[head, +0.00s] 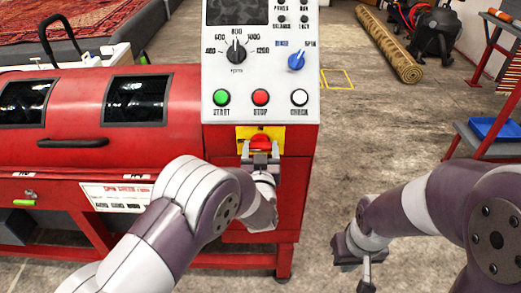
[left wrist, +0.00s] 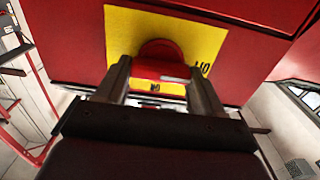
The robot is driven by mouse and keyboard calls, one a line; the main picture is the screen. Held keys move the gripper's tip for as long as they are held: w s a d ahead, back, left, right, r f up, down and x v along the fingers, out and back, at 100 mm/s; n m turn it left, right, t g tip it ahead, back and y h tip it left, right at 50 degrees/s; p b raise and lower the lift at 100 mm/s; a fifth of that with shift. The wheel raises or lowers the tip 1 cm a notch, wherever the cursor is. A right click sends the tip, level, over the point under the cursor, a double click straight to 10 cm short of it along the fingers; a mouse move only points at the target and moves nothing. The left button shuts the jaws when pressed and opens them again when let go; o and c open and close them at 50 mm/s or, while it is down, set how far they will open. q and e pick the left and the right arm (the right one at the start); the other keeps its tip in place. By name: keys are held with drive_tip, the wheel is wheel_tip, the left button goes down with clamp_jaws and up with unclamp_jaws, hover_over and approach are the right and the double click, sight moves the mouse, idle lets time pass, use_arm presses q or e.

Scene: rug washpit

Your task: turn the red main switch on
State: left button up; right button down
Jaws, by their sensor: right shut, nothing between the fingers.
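The red main switch (head: 262,141) sits on a yellow plate (head: 243,132) low on the red machine's control column. In the left wrist view the red knob (left wrist: 160,58) stands out from the yellow plate, with a pale mark on its lower right. My left gripper (head: 260,151) is right at the switch. In the left wrist view its two fingers (left wrist: 160,83) lie on either side of the knob; whether they press on it I cannot tell. My right gripper (head: 358,262) is shut and empty, low over the floor right of the machine.
Above the switch are green (head: 222,97), red (head: 261,97) and white (head: 299,97) buttons, a black dial (head: 236,51) and a blue knob (head: 297,61). A rolled rug (head: 389,45) lies behind. A rack with a blue tray (head: 494,130) stands at right. The floor between is clear.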

use_arm(q)
drive_tip(key=shift+m, duration=0.3)
drive_tip(key=m+p, duration=0.2)
drive_tip(key=m, duration=0.1)
drive_tip(key=m+p, duration=0.2)
drive_tip(key=m, duration=0.3)
drive_tip(key=shift+d+m+p, duration=0.15)
drive_tip(key=shift+m+p, duration=0.25)
drive_tip(key=m+p, duration=0.2)
drive_tip(key=m, duration=0.2)
drive_tip(key=shift+f+m, duration=0.1)
drive_tip(key=shift+m, duration=0.2)
drive_tip(key=shift+f+m+p, duration=0.15)
drive_tip(key=shift+m+p, duration=0.45)
drive_tip(key=shift+m, duration=1.3)
drive_tip(key=o, duration=1.1)
drive_tip(key=shift+c, duration=0.2)
drive_tip(key=shift+s, duration=0.1)
